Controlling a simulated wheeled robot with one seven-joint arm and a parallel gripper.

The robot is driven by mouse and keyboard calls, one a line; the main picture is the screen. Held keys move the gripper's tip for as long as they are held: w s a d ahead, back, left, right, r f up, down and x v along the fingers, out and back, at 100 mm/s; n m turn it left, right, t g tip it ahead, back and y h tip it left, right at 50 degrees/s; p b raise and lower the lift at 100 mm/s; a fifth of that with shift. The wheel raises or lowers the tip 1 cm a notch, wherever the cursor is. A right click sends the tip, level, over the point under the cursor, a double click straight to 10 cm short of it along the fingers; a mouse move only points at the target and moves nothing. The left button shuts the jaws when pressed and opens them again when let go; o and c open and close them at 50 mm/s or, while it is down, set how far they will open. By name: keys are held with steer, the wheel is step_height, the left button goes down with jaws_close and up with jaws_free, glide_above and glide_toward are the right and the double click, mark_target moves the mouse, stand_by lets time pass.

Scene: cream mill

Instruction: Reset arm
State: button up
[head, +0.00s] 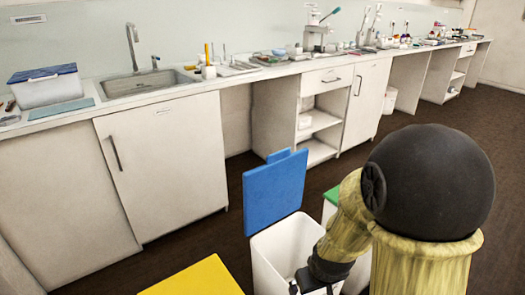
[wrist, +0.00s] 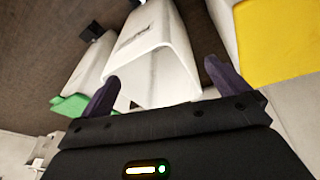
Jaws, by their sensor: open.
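My gripper (wrist: 160,84) is open in the wrist view, with its two dark fingers spread apart and nothing between their tips. The white bin (wrist: 160,50) shows beyond and between the fingers. In the head view my arm reaches down at the lower right, and its dark wrist end is low at the open white bin (head: 278,250) with the raised blue lid (head: 274,190). The fingertips are not clear there, and I cannot tell whether they touch the bin.
A yellow lid (head: 195,278) is left of the white bin, and a green lid (head: 332,195) is partly hidden behind my arm. A long counter (head: 230,80) with a sink (head: 145,83) and lab items runs along the wall. Dark floor (head: 180,250) is free before the cabinets.

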steer(key=s+d+r+m, duration=0.2)
steer(key=s+r+m, duration=0.1)
steer(key=s+r, duration=0.25)
step_height(320, 180, up, 34)
steer(key=w+p, duration=0.1)
steer(key=p, duration=3.2)
steer(key=shift+g+p, duration=0.4)
steer(key=shift+f, duration=0.15)
